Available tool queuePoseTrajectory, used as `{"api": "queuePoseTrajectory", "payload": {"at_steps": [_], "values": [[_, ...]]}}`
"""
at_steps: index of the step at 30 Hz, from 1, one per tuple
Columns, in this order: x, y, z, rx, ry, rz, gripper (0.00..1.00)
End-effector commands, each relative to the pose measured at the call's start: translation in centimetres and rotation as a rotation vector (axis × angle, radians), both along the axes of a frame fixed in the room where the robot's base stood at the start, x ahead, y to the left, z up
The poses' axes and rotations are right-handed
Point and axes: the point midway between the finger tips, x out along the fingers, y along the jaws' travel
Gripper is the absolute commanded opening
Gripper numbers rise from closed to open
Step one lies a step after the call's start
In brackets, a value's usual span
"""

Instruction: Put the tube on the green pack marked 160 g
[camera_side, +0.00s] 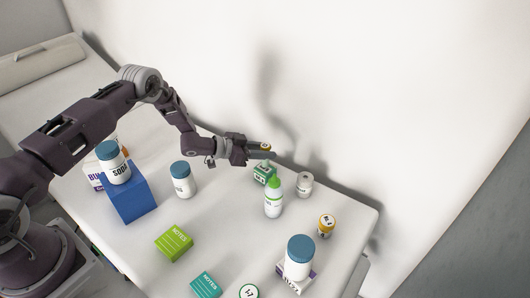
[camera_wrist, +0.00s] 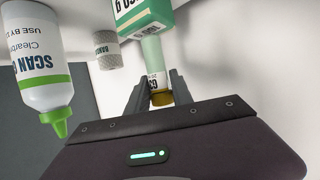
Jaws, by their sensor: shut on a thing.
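My gripper (camera_side: 262,151) is over the back of the table, fingers shut on a small tube with a yellow-amber end (camera_side: 265,146). In the wrist view the tube (camera_wrist: 159,96) sits between the two fingertips (camera_wrist: 157,92), its pale label partly showing. The green pack (camera_side: 264,173) stands on the table just below my gripper in the side view.
A scan gel bottle (camera_side: 273,199) with a green nozzle stands close in front of the pack. A blue-capped jar (camera_side: 182,182) stands left. Table space between it and the gel bottle is clear.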

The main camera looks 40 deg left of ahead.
Motion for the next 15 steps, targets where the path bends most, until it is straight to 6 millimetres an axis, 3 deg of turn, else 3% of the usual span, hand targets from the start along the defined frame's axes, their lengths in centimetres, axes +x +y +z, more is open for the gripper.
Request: {"api": "queuePoseTrajectory", "payload": {"at_steps": [10, 11, 13, 15], "values": [[0.01, 0.00, -0.43, -0.001, -0.001, 0.000, 0.00], [0.02, 0.00, -0.38, 0.000, -0.001, 0.000, 0.33], [0.01, 0.00, -0.37, -0.001, -0.001, 0.000, 0.47], [0.01, 0.00, -0.37, -0.001, -0.001, 0.000, 0.49]]}}
